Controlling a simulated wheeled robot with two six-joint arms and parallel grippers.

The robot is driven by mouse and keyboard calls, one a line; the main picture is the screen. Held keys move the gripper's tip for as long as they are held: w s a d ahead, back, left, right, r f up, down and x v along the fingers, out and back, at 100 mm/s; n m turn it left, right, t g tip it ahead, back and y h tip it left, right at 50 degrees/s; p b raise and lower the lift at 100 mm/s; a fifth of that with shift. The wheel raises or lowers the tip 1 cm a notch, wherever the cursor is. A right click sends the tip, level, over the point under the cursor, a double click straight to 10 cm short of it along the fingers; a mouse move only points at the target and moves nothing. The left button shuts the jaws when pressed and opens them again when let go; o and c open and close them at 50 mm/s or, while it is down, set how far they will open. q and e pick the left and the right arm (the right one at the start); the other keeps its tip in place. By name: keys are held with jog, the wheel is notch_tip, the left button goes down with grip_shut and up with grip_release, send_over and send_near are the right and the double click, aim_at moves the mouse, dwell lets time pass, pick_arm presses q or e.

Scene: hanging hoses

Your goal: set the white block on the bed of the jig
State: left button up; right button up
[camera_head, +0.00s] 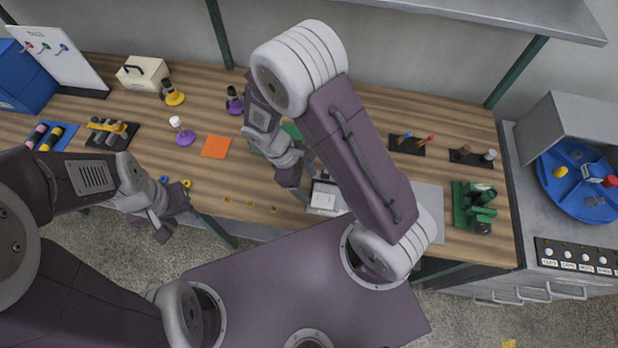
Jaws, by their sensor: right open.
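A white block-like piece (323,201) sits at the front edge of the table, in the middle, on or in a grey fixture that my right arm partly covers. I cannot tell whether this fixture is the jig, or whether the block rests flat. My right gripper (303,191) is open, pointing down just left of the white piece; I cannot tell whether it touches it. My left gripper (166,218) hangs in front of the table's front edge, left of the middle, away from the white piece. Its jaws are too unclear to read.
A green clamp-like device (474,207) stands at the table's right end, beside a grey panel (429,197). A blue turntable (580,180) stands far right. My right upper arm hides the table's middle.

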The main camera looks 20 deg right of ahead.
aim_at(322, 200)
jog(key=x, duration=0.9)
jog(key=shift+s+d, duration=0.15)
jog(key=shift+d, duration=0.05)
